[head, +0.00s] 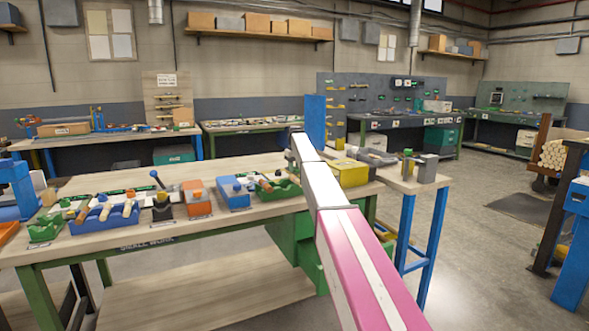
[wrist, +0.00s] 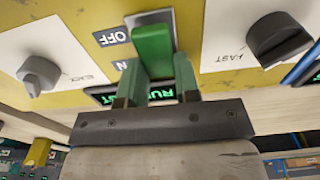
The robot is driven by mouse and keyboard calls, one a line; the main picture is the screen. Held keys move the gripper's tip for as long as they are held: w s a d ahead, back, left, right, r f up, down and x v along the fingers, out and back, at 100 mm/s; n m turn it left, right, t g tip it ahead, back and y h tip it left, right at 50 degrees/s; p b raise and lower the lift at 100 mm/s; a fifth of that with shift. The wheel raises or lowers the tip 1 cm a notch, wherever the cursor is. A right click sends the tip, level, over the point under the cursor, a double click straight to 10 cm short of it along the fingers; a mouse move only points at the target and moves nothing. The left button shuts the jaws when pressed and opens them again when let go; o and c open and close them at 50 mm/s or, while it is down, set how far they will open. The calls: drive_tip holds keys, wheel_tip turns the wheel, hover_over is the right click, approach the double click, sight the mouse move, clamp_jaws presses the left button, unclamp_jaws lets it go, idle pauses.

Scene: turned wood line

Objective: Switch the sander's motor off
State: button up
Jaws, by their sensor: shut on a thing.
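The sander's yellow control panel (wrist: 195,12) fills the top of the wrist view. A green switch lever (wrist: 153,52) stands out from a grey plate, beside an OFF label (wrist: 112,37) and a partly hidden label ending in N. My gripper (wrist: 160,80) is shut on the lever, one finger on each side. I cannot tell for sure which way the lever is set. A green-lit sign behind the fingers (wrist: 185,97) shows part of the word RUN. In the head view my arm reaches over the bench and the gripper cannot be made out; a yellow box (head: 349,172) stands beside the arm.
A grey knob (wrist: 40,76) is left of the switch and a black knob (wrist: 278,38) marked FAST is right. The wooden bench (head: 150,250) carries blue and green trays (head: 105,218) and an orange box (head: 197,200). Open floor lies to the right.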

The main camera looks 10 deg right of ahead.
sight(298, 175)
drive_tip(key=shift+s+d+r+t+y, duration=0.1)
drive_tip(key=shift+s+t+y, duration=0.35)
drive_tip(key=shift+t, duration=0.75)
drive_tip(key=shift+w+r+t, duration=0.1)
drive_tip(key=shift+t, duration=0.4)
drive_tip(key=o, duration=0.9)
drive_tip(key=v, duration=1)
drive_tip(key=shift+d+r, duration=0.15)
drive_tip(key=shift+r, duration=0.2)
